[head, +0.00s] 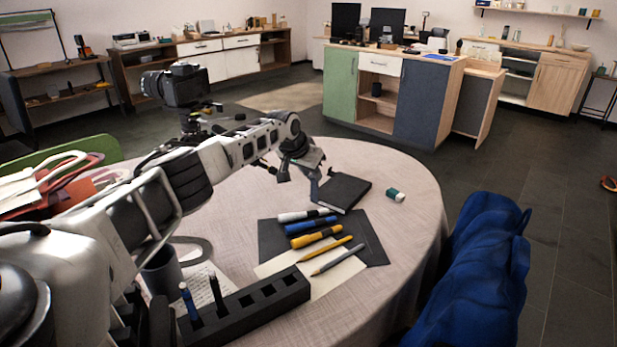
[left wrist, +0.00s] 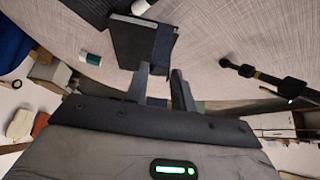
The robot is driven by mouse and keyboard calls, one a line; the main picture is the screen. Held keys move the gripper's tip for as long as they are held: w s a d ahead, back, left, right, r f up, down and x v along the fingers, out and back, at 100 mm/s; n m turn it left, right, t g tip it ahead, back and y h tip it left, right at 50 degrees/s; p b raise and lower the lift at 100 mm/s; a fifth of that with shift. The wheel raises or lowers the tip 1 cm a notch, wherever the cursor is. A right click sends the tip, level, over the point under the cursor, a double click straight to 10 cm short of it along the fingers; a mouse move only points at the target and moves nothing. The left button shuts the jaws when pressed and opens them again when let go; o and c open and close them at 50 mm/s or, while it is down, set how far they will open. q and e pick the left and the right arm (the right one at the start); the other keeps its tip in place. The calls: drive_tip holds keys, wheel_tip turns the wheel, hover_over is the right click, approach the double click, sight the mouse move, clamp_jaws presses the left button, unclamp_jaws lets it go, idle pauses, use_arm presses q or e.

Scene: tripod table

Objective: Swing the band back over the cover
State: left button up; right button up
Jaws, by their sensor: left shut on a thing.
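A dark notebook (head: 346,193) with a black cover lies on the round table, right of my left gripper. A blue-grey band (head: 314,190) stands up at its left edge, by my gripper. My left gripper (head: 315,172) reaches down over that edge and is shut on the band. The exact contact between fingers and band is hard to see. My right gripper is not in view.
A dark mat (head: 375,247) with markers and pencils lies in front of the notebook. A small green-and-white item (head: 396,195) is to its right. A black slotted holder (head: 245,312) and a cup (head: 162,272) stand nearer. A camera (head: 178,85) stands at the back left.

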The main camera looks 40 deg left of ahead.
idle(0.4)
use_arm(q)
drive_tip(key=o, duration=0.5)
drive_tip(key=shift+o, duration=0.2)
drive_tip(key=p+v, duration=0.1)
drive_tip(key=v, duration=1.4)
drive_tip(key=shift+s+r, duration=0.2)
drive_tip(key=shift+r, duration=0.15)
